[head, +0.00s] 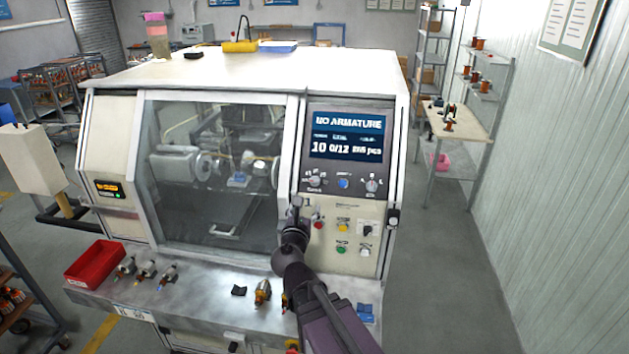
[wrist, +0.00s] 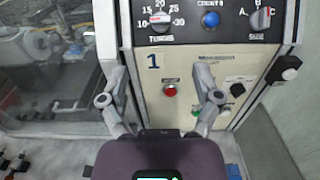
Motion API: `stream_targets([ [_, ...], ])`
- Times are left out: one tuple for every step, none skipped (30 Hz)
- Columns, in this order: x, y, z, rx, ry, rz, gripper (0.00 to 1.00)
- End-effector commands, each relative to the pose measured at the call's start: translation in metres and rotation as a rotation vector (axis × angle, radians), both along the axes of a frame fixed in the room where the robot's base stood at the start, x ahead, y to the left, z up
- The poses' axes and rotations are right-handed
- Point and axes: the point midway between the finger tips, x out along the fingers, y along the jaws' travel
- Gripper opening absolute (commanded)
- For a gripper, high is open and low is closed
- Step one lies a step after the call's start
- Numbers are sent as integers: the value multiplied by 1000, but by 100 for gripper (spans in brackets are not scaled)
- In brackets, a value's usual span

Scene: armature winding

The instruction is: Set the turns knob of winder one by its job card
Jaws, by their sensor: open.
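The turns knob (wrist: 160,22) of winder one is at the top of the wrist view, with a scale from 10 to 30 around it; its exact pointer setting is too small to read surely. In the head view the knob (head: 315,181) sits below the screen (head: 347,135), which reads "NO ARMATURE" and a large 10. The panel carries a number 1. My gripper (wrist: 160,98) is open and empty, in front of the panel below the knob, apart from it. In the head view my gripper (head: 296,203) is at the panel's left edge. I cannot make out a job card.
A blue button (wrist: 210,19) and the size knob (wrist: 261,18) are right of the turns knob. A red button (wrist: 170,91) shows between my fingers. The winder's window (head: 215,170) is left of the panel. A red bin (head: 95,264) and several small parts lie on the front shelf.

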Motion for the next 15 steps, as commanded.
stream_targets([
  [0,0,0,1,0,-1,82],
  [0,0,0,1,0,-1,82],
  [1,-1,0,1,0,-1,82],
  [1,-1,0,1,0,-1,82],
  [1,-1,0,1,0,-1,82],
  [2,-1,0,2,1,-2,82],
  [3,-1,0,2,1,-2,82],
  [4,-1,0,2,1,-2,82],
  [6,-2,0,2,1,-2,82],
  [8,-2,0,2,1,-2,82],
  [9,-2,0,2,1,-2,82],
  [12,-3,0,2,1,-2,82],
  [14,-3,0,2,1,-3,82],
  [17,-4,0,2,1,-3,82],
  [20,-5,0,2,1,-3,82],
])
